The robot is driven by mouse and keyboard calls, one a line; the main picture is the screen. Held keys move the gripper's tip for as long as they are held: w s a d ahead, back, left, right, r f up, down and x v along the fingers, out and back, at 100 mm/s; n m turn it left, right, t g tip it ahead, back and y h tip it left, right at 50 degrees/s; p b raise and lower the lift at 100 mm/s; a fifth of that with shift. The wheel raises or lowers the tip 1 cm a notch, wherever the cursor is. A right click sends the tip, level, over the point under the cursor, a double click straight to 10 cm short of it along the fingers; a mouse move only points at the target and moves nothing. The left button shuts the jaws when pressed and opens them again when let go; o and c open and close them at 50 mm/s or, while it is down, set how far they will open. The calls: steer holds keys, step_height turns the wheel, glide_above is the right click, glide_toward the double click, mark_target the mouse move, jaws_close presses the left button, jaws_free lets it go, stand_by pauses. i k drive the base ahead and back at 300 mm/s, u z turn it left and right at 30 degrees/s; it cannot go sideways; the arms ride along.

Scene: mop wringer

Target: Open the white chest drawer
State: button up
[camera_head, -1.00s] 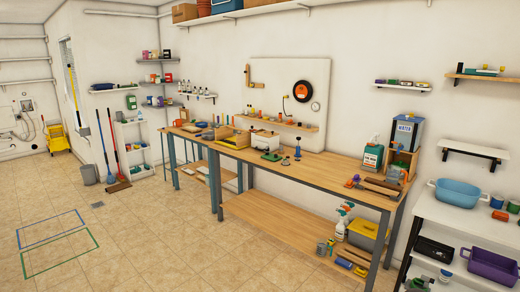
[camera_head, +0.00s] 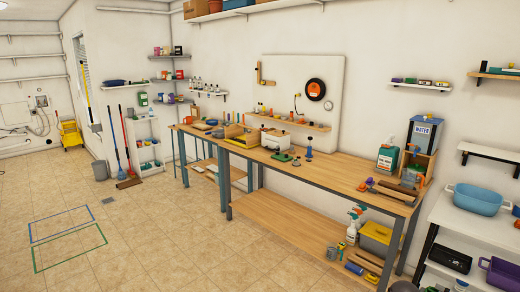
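A small white box-like chest (camera_head: 275,139) stands on the wooden workbench, beside an open wooden tray (camera_head: 240,134). It is small in this view; a dark spot shows on its front. I cannot make out how far its drawer is open or shut. My gripper is not in view.
The workbench (camera_head: 338,169) runs along the wall, with a lower shelf (camera_head: 280,222) holding bottles and a yellow bin. A green-labelled jug (camera_head: 387,157) and a water dispenser (camera_head: 424,136) stand at its right end. The tiled floor (camera_head: 160,240) in front is clear.

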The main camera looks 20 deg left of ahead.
mark_target(270, 145)
steer(key=u, duration=0.45)
steer(key=i, duration=0.7)
steer(key=u, duration=0.65)
steer(key=i, duration=1.7)
steer(key=z, duration=0.4)
steer(key=i, duration=0.75)
steer(key=z, duration=0.75)
steer(key=i, duration=0.35)
steer(key=z, duration=0.1)
